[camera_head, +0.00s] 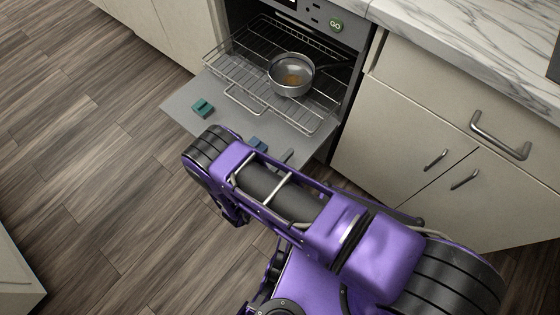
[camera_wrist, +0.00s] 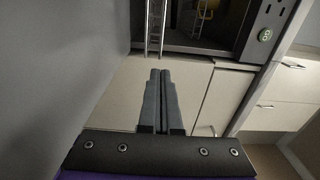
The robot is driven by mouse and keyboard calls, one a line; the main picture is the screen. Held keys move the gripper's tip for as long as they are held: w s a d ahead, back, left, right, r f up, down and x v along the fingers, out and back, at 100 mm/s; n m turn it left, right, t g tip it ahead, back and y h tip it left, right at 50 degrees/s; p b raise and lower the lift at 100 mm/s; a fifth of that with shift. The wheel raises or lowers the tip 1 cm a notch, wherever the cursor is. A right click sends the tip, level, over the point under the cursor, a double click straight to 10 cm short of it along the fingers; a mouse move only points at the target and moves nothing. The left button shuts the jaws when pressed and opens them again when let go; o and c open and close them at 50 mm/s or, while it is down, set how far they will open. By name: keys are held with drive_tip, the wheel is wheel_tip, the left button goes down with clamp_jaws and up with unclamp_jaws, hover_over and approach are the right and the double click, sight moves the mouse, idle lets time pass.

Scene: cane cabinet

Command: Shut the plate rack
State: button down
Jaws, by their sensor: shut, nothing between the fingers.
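The plate rack, a wire rack (camera_head: 232,78), is pulled out of the open oven (camera_head: 300,35), above its lowered grey door (camera_head: 185,98). A metal pan (camera_head: 291,78) with something brown inside stands on the rack. My gripper's grey fingers are closed together with nothing between them in the wrist view (camera_wrist: 160,72). Metal bars, apparently the rack (camera_wrist: 154,25), show beyond the fingertips there, apart from them in the picture.
Beige cabinets with metal handles (camera_head: 500,138) stand right of the oven, under a marble counter (camera_head: 470,35). The wood floor (camera_head: 90,150) at left is clear.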

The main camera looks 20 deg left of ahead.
sight(308, 132)
drive_tip(key=x, duration=0.8)
drive_tip(key=shift+w, duration=0.15)
